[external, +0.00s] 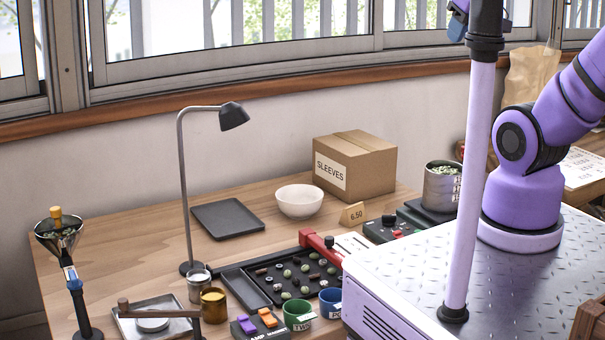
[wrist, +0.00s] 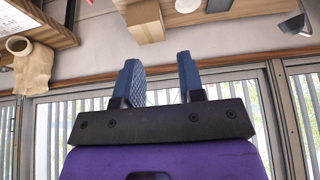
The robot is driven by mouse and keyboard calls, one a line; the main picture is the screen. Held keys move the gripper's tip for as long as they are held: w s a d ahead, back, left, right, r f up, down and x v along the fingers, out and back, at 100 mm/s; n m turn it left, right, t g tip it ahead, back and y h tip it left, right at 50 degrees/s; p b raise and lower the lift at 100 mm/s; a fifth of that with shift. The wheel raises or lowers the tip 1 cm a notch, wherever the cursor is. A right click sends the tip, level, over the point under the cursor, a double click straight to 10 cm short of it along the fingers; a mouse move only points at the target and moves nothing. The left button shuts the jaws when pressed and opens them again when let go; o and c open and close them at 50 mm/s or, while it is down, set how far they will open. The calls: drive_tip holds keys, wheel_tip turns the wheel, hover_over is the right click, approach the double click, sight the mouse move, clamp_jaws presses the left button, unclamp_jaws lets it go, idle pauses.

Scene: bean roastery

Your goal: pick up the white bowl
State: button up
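The white bowl (external: 299,201) stands upright on the wooden table, in front of the cardboard box and right of a flat black tray. It looks empty. In the wrist view only part of the bowl (wrist: 187,5) shows, cut off by the top edge. My gripper (wrist: 158,62) is open, with its two blue fingers apart and nothing between them. It is well away from the bowl, high up with the windows behind its fingers.
The SLEEVES box (external: 354,170) stands close behind the bowl, and the black tray (external: 228,218) lies left of it. A price card (external: 353,214) is at its front right. A desk lamp (external: 233,116) rises at left. A bean sorting tray (external: 293,275) lies in front.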

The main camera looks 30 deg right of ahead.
drive_tip(key=n+g+y, duration=0.2)
drive_tip(key=n+g, duration=0.5)
hover_over(308, 190)
drive_tip(key=w+d, duration=0.2)
drive_tip(key=w+d+f+x, duration=0.1)
drive_tip(key=w+d+x, duration=0.1)
drive_tip(key=x, duration=1.2)
drive_tip(key=w+d+f+x, duration=0.1)
drive_tip(key=w+d+x, duration=0.15)
drive_tip(key=x, duration=1.15)
drive_tip(key=w+d+x, duration=0.2)
drive_tip(key=d+x, duration=0.1)
drive_tip(key=x, duration=1.6)
drive_tip(key=shift+w+a, duration=0.1)
drive_tip(key=shift+s+x, duration=0.15)
drive_tip(key=shift+x, duration=1.25)
drive_tip(key=shift+s+x, duration=0.15)
drive_tip(key=shift+x, duration=1.25)
drive_tip(key=shift+r, duration=0.15)
clamp_jaws()
